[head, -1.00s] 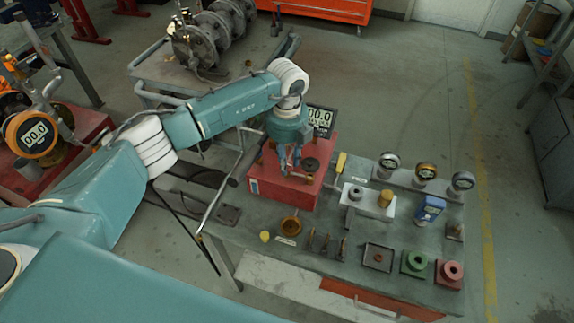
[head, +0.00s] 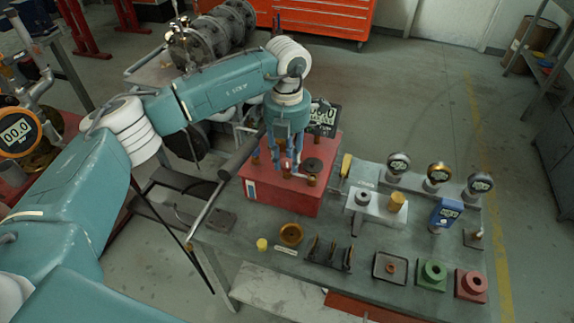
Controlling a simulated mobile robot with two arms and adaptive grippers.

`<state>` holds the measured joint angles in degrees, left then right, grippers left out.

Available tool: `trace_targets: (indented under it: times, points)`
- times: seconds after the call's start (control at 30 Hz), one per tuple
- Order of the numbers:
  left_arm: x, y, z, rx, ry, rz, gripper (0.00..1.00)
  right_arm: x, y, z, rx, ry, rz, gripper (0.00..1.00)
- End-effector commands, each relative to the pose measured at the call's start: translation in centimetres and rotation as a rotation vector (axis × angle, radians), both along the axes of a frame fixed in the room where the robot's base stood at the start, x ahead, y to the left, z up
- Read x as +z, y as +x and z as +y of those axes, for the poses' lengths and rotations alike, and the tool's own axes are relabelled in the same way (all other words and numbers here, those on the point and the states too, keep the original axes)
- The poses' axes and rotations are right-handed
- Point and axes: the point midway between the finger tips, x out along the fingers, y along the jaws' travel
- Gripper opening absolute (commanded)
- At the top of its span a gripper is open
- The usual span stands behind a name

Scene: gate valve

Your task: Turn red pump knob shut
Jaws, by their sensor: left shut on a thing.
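The red pump (head: 262,193) is a red box on the grey bench, with a dark display reading zeros at its back. Several small brass fittings and a dark round cap (head: 313,164) show on its top. My left gripper (head: 287,167) comes down from above onto the top of the pump, fingers pointing down. It is shut on a small knob there, which the fingers mostly hide. The knob's turn angle cannot be made out. My right gripper is not in view.
The bench (head: 345,283) carries gauges (head: 438,175) at the back right, a white block (head: 372,207), a blue meter (head: 445,213), and green (head: 431,277) and red (head: 471,285) blocks in front. A grey lever bar (head: 240,156) stands close left of the pump.

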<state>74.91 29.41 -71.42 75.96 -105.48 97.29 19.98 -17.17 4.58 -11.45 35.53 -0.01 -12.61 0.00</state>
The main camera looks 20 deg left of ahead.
Motion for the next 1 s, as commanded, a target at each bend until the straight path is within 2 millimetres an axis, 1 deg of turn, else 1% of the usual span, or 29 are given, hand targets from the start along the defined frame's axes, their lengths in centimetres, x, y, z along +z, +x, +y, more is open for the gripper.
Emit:
trace_targets:
  times: [0.03,0.1,0.3,0.5,0.7,1.0]
  points:
    - [-0.2,0.2,0.0,-0.041,-0.001,-0.007,0.02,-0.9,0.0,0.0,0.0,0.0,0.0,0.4]
    - [-0.1,0.2,0.0,-0.101,0.0,-0.008,0.02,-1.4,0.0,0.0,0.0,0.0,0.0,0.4]
    - [0.0,0.2,0.0,-0.251,-0.001,-0.007,0.02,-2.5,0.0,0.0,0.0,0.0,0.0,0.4]
    - [0.1,0.2,0.0,-0.353,-0.001,-0.008,0.02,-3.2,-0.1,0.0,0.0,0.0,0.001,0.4]
    - [0.2,0.2,0.0,-0.408,-0.002,-0.008,0.02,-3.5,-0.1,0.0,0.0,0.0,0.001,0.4]
    - [0.3,0.2,0.0,-0.427,-0.001,-0.007,0.02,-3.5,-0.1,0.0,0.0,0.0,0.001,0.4]
